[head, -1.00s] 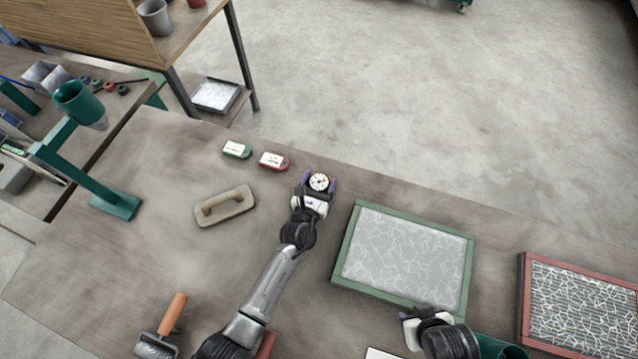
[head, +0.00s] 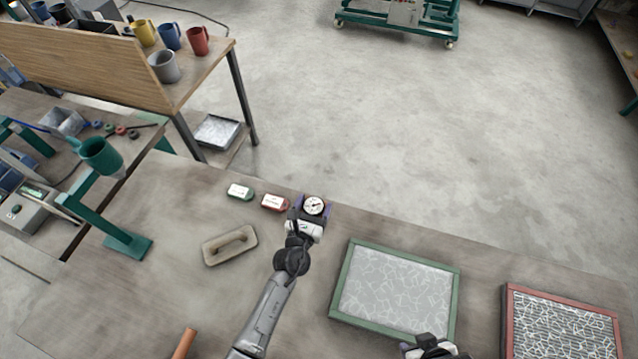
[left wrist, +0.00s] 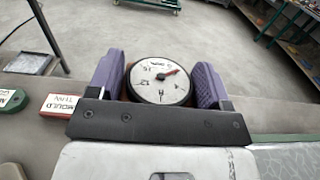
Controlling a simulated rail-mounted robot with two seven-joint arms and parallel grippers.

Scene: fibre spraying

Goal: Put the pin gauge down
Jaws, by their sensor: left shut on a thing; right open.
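The pin gauge (head: 314,205) has a round white dial with a dark rim. It also shows in the left wrist view (left wrist: 160,82), between two purple finger pads. My left gripper (head: 312,208) is shut on it near the far edge of the table (head: 190,290). I cannot tell whether the gauge's underside touches the table, as the gripper hides it. My right gripper (head: 436,350) is at the bottom edge of the head view, by the near side of the green-framed panel, mostly cut off; it is open.
A green tag (head: 240,191) and a red tag (head: 274,202) lie just left of the gauge. A float (head: 229,245) lies nearer. A green-framed panel (head: 448,300) and a red-framed panel (head: 508,330) lie to the right. A green stand (head: 125,243) is at left.

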